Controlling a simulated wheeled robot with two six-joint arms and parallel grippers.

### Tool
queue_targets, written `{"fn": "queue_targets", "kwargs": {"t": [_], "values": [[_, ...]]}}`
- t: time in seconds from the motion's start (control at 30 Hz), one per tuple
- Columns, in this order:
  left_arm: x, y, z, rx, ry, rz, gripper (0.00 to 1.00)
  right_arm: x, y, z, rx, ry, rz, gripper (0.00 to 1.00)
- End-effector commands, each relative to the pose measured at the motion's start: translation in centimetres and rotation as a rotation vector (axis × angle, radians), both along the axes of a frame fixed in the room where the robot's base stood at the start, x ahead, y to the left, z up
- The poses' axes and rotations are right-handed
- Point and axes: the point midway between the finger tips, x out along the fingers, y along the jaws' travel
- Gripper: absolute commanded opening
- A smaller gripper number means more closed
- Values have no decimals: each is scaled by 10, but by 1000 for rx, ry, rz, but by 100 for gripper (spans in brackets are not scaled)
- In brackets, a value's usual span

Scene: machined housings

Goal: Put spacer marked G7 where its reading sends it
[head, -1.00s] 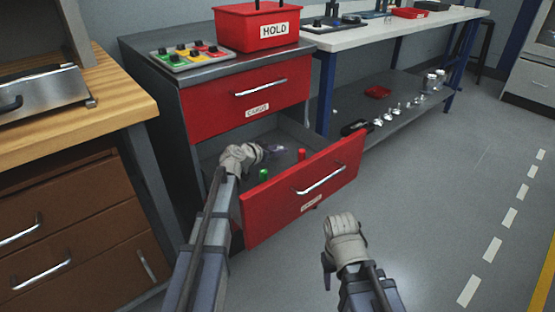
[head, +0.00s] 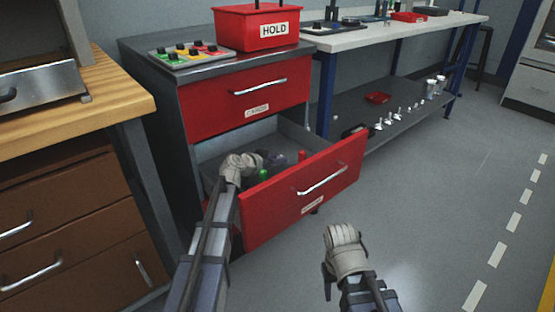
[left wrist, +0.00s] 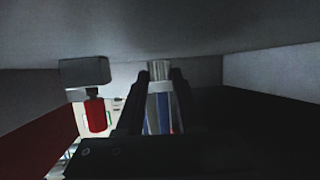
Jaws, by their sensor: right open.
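My left gripper (head: 272,159) reaches down into the open lower drawer (head: 338,170) of the red-fronted cabinet. In the left wrist view its two dark fingers (left wrist: 160,88) stand close on both sides of a small light-grey cylinder (left wrist: 159,70), which looks like the spacer and fills the gap at the fingertips. No G7 mark can be read on it, and whether it touches the drawer floor is unclear. My right gripper (head: 326,285) is open and empty over the floor, in front of the drawer; its fingers are mostly hidden by the wrist.
A green handle (head: 264,175) and a red handle (head: 302,156) stand in the drawer close to my left gripper. The red HOLD box (head: 240,30) and a tray of coloured pieces (head: 160,60) sit on the cabinet. A wooden-topped bench (head: 80,105) is at left. The right floor is clear.

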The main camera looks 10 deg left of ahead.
Motion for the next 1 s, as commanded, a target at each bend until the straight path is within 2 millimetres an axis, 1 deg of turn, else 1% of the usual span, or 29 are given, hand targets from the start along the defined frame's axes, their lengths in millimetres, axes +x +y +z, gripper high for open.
{"fn": "queue_targets", "kwargs": {"t": [0.03, 0.2, 0.27, 0.57, 0.67, 0.8, 0.87, 1.0], "values": [[-1, 0, -2, 3, 2, -2, 41, 0, 0, -1, 0, 0, 0, 50], [-1, 0, -2, 3, 2, -2, 60, 0, 0, -2, 0, 0, 0, 50], [-1, 0, -2, 3, 2, -2, 65, 0, 0, -2, 0, 0, 0, 50], [-1, 0, -1, 4, 3, -2, 65, 0, 0, 0, 0, 0, 0, 50], [-1, 0, 4, 4, 3, -2, 65, 0, 0, 4, 0, 0, 0, 50], [-2, 1, 16, 4, 1, -1, 65, 0, 0, 16, 0, 1, 0, 50], [-13, 6, 18, 3, 2, 0, 65, 0, 0, 19, 0, 1, 0, 50], [-35, 16, 29, 2, 1, 1, 65, 0, 0, 29, -1, 2, 0, 50]]}}
